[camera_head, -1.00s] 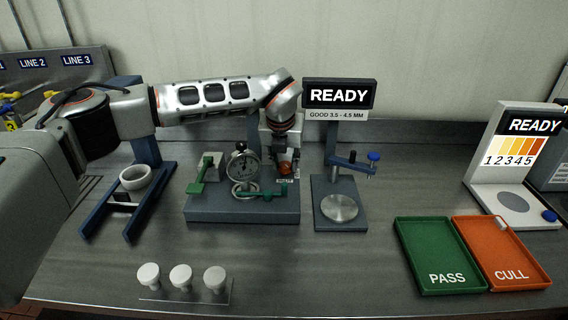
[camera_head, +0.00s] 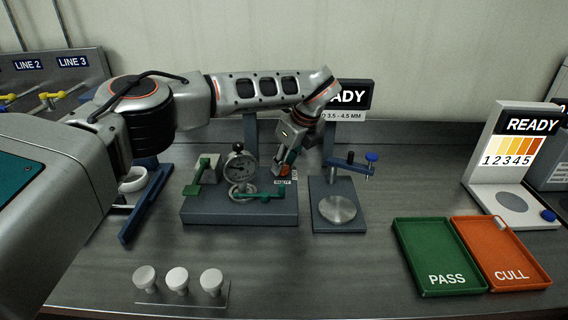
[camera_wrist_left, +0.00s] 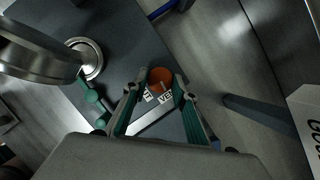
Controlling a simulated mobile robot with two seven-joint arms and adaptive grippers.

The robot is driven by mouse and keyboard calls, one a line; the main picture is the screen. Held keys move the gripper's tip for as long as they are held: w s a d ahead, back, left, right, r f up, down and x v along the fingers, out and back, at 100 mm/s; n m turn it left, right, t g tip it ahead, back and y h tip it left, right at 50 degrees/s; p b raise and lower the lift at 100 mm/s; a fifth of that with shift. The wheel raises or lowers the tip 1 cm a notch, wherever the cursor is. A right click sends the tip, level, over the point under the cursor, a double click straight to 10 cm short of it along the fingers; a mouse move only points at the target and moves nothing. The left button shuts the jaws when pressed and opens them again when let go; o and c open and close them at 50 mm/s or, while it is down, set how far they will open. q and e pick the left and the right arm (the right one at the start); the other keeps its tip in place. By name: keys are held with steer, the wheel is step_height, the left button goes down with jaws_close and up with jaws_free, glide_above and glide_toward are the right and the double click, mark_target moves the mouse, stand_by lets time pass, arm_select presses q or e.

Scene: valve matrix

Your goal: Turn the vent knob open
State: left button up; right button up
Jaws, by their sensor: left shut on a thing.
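The vent knob (camera_wrist_left: 160,79) is a round orange-red knob beside a white VENT label (camera_wrist_left: 163,97) in the left wrist view. It sits on the right part of the dark gauge base (camera_head: 215,212), next to the dial gauge (camera_head: 240,168). My left gripper (camera_wrist_left: 160,84) is shut on the knob, with a teal-lined finger on each side of it. In the head view the left gripper (camera_head: 284,168) reaches down to the knob at a tilt and partly hides it. My right gripper is not in view.
Green valve levers (camera_head: 262,194) stand close by on the gauge base. A blue stand (camera_head: 326,219) with a round metal plate is just right. A READY screen (camera_head: 355,95) is behind my wrist. Several white knob-shaped pieces (camera_head: 178,280) stand in front. Green (camera_head: 410,255) and orange trays lie right.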

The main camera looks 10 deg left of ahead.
arm_select(q)
steer(key=shift+w+r+n, duration=0.1)
steer(key=shift+n, duration=0.6)
steer(key=shift+g, duration=0.3)
steer(key=o, duration=1.1)
steer(key=v, duration=1.2)
steer(key=shift+d, duration=0.15)
